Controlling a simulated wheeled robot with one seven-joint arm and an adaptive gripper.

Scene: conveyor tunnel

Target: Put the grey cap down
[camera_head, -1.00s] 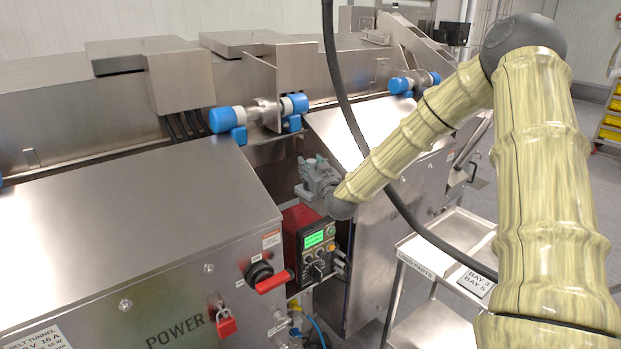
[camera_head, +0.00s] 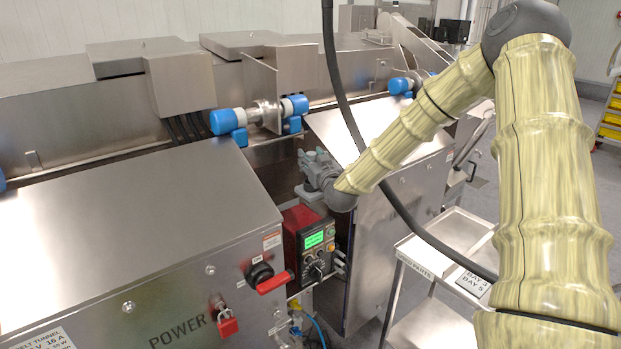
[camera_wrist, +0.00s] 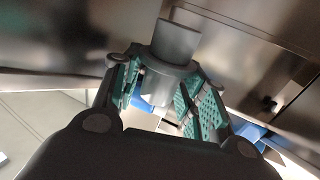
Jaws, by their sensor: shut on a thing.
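The grey cap (camera_wrist: 175,45) shows in the wrist view between the green-padded fingers of my gripper (camera_wrist: 170,95). It is a round grey piece with a wider collar and a narrower end. My gripper is shut on it. In the head view my gripper (camera_head: 318,170) is in the gap between the two steel cabinets, above the red control box (camera_head: 305,222). The cap cannot be made out clearly in the head view, and I cannot tell whether it touches anything below.
A steel cart (camera_head: 425,247) labelled used parts stands at right. Blue-capped rollers (camera_head: 225,120) line the tunnel. A red-handled power switch (camera_head: 272,283) and a red padlock (camera_head: 228,325) are on the left cabinet.

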